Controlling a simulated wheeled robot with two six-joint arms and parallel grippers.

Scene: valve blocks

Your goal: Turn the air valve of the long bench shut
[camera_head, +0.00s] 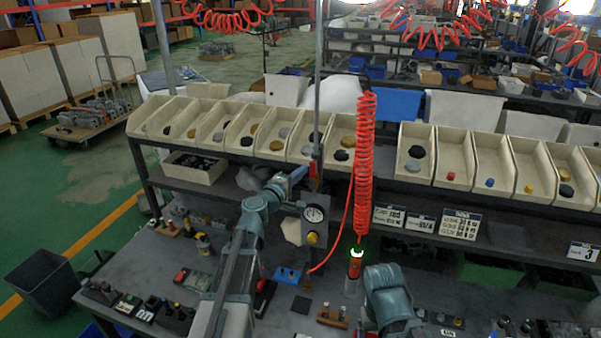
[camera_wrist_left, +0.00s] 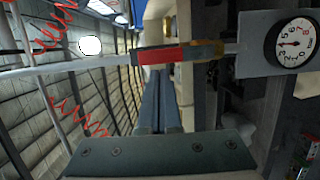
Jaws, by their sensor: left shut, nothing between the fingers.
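The air valve has a red lever (camera_head: 312,178) on the upright pipe above the round gauge (camera_head: 315,213). In the left wrist view the red lever (camera_wrist_left: 160,55) lies in line with the pipe, with a yellowish valve body (camera_wrist_left: 207,49) between it and the gauge (camera_wrist_left: 290,43). My left gripper (camera_head: 303,171) is shut and empty, its fingertips close beside the lever. In the left wrist view the fingers (camera_wrist_left: 162,76) point at the lever; I cannot tell whether they touch it. My right arm shows at the lower middle of the head view, but its gripper is not visible.
A coiled red hose (camera_head: 365,160) hangs right of the pipe. A row of cream bins (camera_head: 270,130) stands behind on the shelf. A lit green-topped red device (camera_head: 355,262) stands between my arms. Small parts, including a blue block (camera_head: 287,276), lie on the bench.

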